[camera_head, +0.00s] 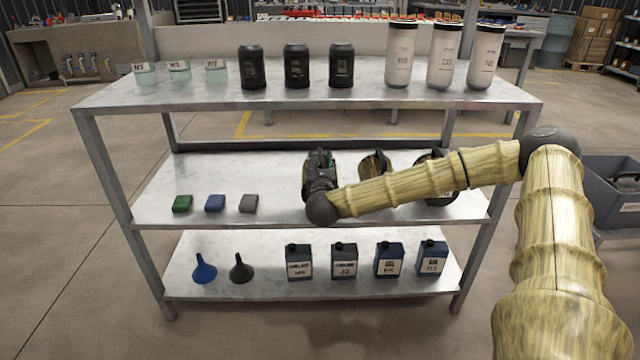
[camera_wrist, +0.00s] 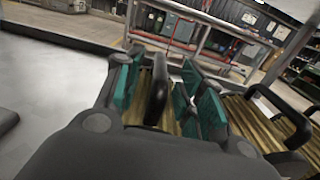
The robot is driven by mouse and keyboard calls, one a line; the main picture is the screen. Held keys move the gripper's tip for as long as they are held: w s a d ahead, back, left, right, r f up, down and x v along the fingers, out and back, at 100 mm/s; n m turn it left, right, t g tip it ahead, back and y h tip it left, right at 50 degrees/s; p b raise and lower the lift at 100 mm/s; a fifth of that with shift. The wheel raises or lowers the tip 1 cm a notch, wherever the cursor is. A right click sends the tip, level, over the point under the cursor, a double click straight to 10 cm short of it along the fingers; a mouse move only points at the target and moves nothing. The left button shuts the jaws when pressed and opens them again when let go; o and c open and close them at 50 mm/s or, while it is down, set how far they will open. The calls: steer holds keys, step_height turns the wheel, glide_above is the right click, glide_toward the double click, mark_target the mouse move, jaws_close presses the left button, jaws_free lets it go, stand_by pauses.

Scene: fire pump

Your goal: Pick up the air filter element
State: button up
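My gripper (camera_head: 320,160) is over the middle shelf, at the left end of a short row of tan pleated filter elements with black rims. In the wrist view, one air filter element (camera_wrist: 157,90) stands between my gripper's teal-padded fingers (camera_wrist: 162,98), its black rim running between them. The pads are spread to either side of it and close to its sides; whether they press on it I cannot tell. A second filter element (camera_head: 374,164) stands to the right, and it also shows in the wrist view (camera_wrist: 245,115). A third, farther right, is mostly hidden behind my arm.
On the middle shelf (camera_head: 275,175), several small coloured blocks (camera_head: 215,203) lie at the left. The top shelf (camera_head: 370,78) holds jars, black canisters and white cylinders above my gripper. The lower shelf holds funnels (camera_head: 204,268) and bottles (camera_head: 390,260). A grey bin (camera_head: 615,195) stands at right.

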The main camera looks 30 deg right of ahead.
mark_target(320, 154)
steer(key=shift+x, duration=1.75)
steer(key=shift+c, duration=0.5)
jaws_close()
